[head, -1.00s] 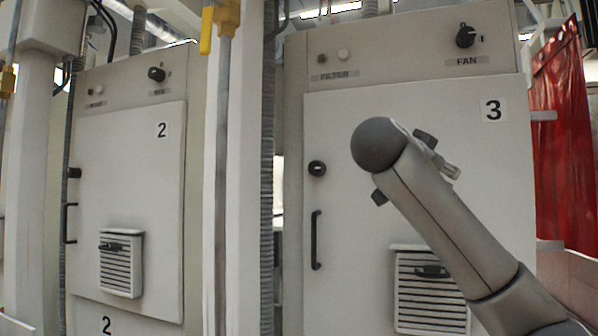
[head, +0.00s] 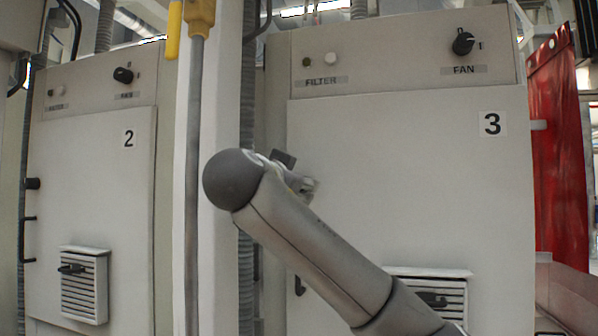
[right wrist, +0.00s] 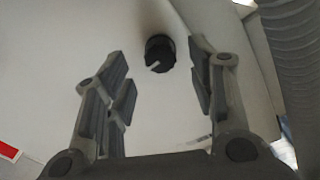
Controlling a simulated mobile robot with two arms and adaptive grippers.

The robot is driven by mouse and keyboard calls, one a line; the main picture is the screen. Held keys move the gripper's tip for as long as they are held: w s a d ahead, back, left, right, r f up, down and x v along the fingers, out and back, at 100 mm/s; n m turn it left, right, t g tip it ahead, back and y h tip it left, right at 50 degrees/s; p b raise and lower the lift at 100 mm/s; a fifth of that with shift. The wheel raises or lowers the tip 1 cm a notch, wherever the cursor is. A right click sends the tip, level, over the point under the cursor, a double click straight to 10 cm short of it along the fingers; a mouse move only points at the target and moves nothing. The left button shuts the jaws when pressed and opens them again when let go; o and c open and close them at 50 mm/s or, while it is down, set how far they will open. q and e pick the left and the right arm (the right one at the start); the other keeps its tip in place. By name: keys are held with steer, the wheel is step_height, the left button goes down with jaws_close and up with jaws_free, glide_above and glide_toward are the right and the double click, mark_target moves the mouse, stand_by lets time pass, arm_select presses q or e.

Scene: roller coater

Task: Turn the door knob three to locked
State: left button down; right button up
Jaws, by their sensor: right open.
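The door of cabinet 3 (head: 430,190) is closed, with a "3" label at its upper right. Its door knob (right wrist: 160,54) is round and black with a pale pointer mark slanting to the lower left. It shows in the right wrist view, beyond and between the open fingertips, apart from them. In the head view the knob is hidden behind my right arm. My right gripper (head: 297,178) is mostly hidden behind its own wrist, in front of the door's left edge. It is open and empty. My left gripper is not in view.
Above the door are a fan switch (head: 463,44) and two filter buttons. A vent box (head: 430,295) juts from the door low down. A grey pipe (head: 193,150) and corrugated hose (head: 247,100) stand left of the cabinet. Cabinet 2 (head: 90,180) is further left.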

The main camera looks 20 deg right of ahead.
steer(key=p+x, duration=0.1)
steer(key=x, duration=0.3)
steer(key=shift+p, duration=0.4)
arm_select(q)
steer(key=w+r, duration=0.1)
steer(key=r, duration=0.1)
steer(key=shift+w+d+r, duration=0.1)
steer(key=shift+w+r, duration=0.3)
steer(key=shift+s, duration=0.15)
